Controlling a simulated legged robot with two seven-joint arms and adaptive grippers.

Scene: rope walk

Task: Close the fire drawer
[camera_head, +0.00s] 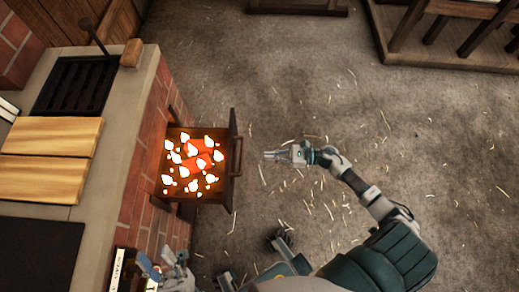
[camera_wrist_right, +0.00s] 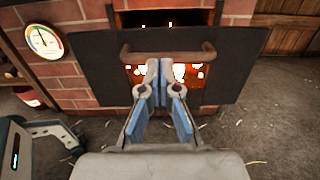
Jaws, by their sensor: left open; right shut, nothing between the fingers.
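The fire drawer (camera_head: 190,196) stands pulled out from the brick stove in the head view, full of glowing orange coals. Its dark front panel (camera_head: 234,188) faces right and carries a bar handle (camera_head: 239,156). In the right wrist view the dark panel (camera_wrist_right: 100,72) and the brown handle (camera_wrist_right: 190,53) are straight ahead. My right gripper (camera_head: 267,155) is shut and empty, level with the handle and a short gap to its right; its fingertips (camera_wrist_right: 160,68) overlap the panel just below the handle. My left gripper (camera_head: 162,262) is open, low beside the stove.
The brick stove with its pale worktop (camera_head: 110,165) fills the left side, holding wooden boards (camera_head: 50,136) and a black grate (camera_head: 75,85). A round gauge (camera_wrist_right: 44,41) is on the bricks. Open straw-strewn floor (camera_head: 330,80) lies right of the drawer. A wooden rack (camera_head: 440,70) stands at top right.

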